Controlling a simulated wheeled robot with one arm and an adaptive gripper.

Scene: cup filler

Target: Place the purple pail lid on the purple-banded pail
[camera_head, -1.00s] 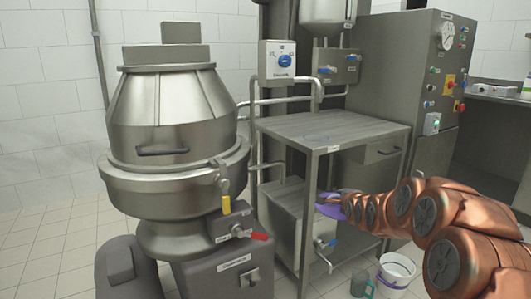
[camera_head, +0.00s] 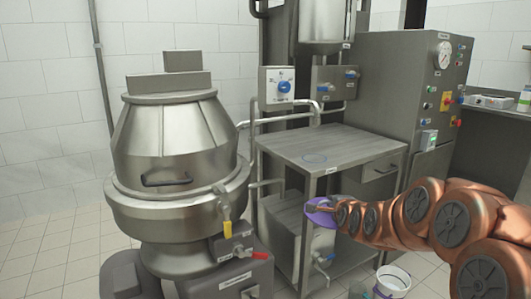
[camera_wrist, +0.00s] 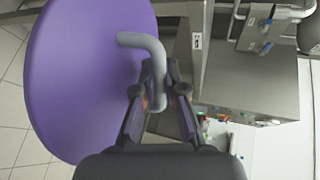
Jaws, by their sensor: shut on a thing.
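The purple pail lid (camera_head: 320,212) shows at the end of my copper arm, in front of the steel table's legs. In the wrist view the lid (camera_wrist: 80,75) is a large purple disc filling the left side, with a grey bent handle (camera_wrist: 152,60). My gripper (camera_wrist: 158,92) is shut on that handle. In the head view my gripper (camera_head: 334,209) is small beside the lid. A white pail (camera_head: 393,281) with a purple band stands on the floor at the lower right, cut off by the bottom edge. Its mouth is open, and the lid is held well above and left of it.
A steel table (camera_head: 325,147) with a lower shelf stands behind the lid. A steel mixer (camera_head: 175,165) stands at the left. A control cabinet (camera_head: 410,95) stands at the back right.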

